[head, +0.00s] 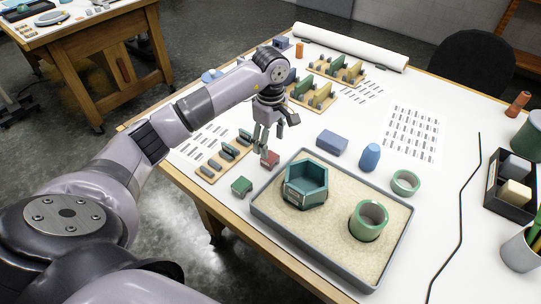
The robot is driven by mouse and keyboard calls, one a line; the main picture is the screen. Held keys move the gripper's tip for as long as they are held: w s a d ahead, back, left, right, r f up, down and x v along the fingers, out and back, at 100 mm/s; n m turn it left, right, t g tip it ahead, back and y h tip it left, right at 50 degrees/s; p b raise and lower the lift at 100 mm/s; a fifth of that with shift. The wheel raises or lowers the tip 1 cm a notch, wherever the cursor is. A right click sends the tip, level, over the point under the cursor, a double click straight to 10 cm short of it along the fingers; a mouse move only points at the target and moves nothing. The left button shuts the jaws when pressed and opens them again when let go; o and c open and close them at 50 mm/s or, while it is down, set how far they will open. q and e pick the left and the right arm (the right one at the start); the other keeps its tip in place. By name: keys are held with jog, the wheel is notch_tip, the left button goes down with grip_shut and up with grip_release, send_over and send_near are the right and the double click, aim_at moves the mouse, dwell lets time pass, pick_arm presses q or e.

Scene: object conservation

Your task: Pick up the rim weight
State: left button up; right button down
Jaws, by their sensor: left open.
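My left gripper (265,147) points down over the white table, beside a small red block (270,158). The fingers are open, and their tips partly overlap the block in the picture. I cannot tell whether they touch it. The red block may be the rim weight, but no label shows. A small green block (241,187) sits nearer the front edge, and a larger blue block (331,143) lies to the right. My right gripper is out of view.
A grey sand tray (304,261) holds a teal hexagonal vessel (304,183) and a green cylindrical vessel (368,219). A blue rounded piece (370,157) and green ring (405,182) stand behind it. Sherd racks (224,157) lie left; a black cable (462,215) runs right.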

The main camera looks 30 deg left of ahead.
aim_at(270, 156)
pick_arm(q)
jog(key=shift+f, duration=0.55)
jog(key=shift+s+f+p, duration=0.15)
jog(key=shift+f+p, duration=0.15)
jog(key=shift+p, duration=0.15)
jog(key=f, duration=0.1)
jog(key=f+p, duration=0.2)
jog(key=f, duration=0.1)
jog(key=shift+s+d, duration=0.15)
jog(key=shift+s, duration=0.1)
jog(key=shift+f, duration=0.3)
jog(key=shift+w, duration=0.1)
jog(key=shift+c, duration=0.4)
jog(key=c, duration=1.3)
jog(key=shift+o, duration=0.2)
jog(key=shift+r, duration=0.1)
